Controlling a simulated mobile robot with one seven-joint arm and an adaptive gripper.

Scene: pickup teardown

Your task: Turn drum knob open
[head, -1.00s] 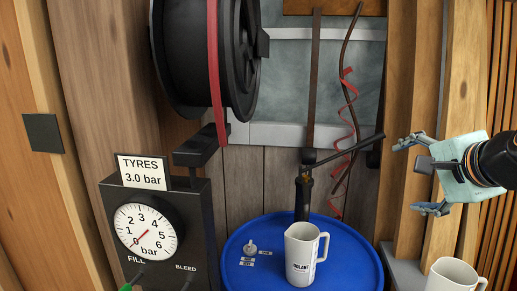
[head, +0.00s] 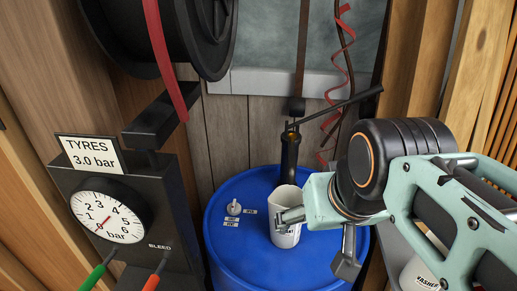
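The blue drum (head: 225,262) stands upright in the middle of the head view. A small grey knob (head: 234,208) with little labels beside it sits on the left part of its lid. A white jug (head: 285,240) stands on the lid right of the knob, partly hidden by my gripper. My gripper (head: 316,243) is open, its fingers spread, one in front of the jug and one to its right. It is right of the knob and apart from it. I cannot tell whether it touches the jug. Nothing shows between the fingers except part of the lid.
A black pump (head: 290,160) with a long handle rises from the back of the lid. A tyre gauge post (head: 108,215) with green and orange hoses stands at left. A hose reel (head: 160,35) hangs above. A washer jug (head: 420,275) is at lower right, partly behind my arm.

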